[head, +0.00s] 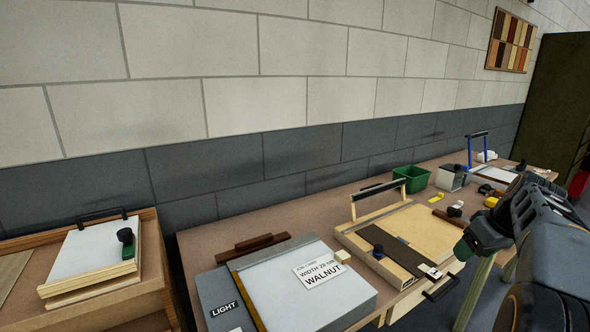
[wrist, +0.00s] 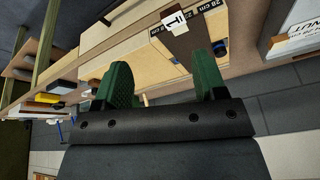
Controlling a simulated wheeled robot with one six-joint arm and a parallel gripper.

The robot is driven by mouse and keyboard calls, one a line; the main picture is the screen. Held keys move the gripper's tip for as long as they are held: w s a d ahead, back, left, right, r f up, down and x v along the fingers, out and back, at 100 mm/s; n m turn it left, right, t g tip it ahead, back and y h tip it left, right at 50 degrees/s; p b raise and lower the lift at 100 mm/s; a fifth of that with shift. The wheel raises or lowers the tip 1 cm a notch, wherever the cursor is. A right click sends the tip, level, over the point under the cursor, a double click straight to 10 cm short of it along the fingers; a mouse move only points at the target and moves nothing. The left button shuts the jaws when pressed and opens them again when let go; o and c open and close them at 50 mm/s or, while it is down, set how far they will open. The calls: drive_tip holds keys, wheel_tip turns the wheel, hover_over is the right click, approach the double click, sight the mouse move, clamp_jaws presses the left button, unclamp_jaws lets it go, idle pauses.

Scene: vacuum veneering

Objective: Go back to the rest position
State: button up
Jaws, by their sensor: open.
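My arm is at the right of the head view, with part of my gripper (head: 462,250) showing beside the front of the bench. In the wrist view my gripper (wrist: 162,80) shows two green fingers set wide apart, with nothing between them. A wooden board (head: 415,235) with a dark strip (head: 390,247) across it lies on the bench to the left of my gripper. The same board (wrist: 135,45) and dark strip (wrist: 165,48) show beyond the fingers in the wrist view, with a white tag (wrist: 176,20) near the top.
A grey-topped case (head: 310,285) with a card reading WALNUT (head: 320,270) stands left on the bench (head: 210,240). A green bin (head: 405,178), a grey box (head: 452,178) and small tools stand farther back. A stacked white-topped press (head: 95,250) sits at far left. A green cabinet (head: 550,100) stands at right.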

drive_tip(key=s+a+f+p, duration=0.1)
drive_tip(key=s+a+p, duration=0.3)
drive_tip(key=a, duration=0.9)
drive_tip(key=s+a+f+m+h+p, duration=0.1)
drive_tip(key=s+a+p, duration=0.4)
drive_tip(key=a, duration=0.8)
drive_tip(key=s, duration=0.3)
drive_tip(key=shift+s+m+h, duration=0.3)
drive_tip(key=shift+s, duration=0.05)
drive_tip(key=shift+a+f, duration=0.1)
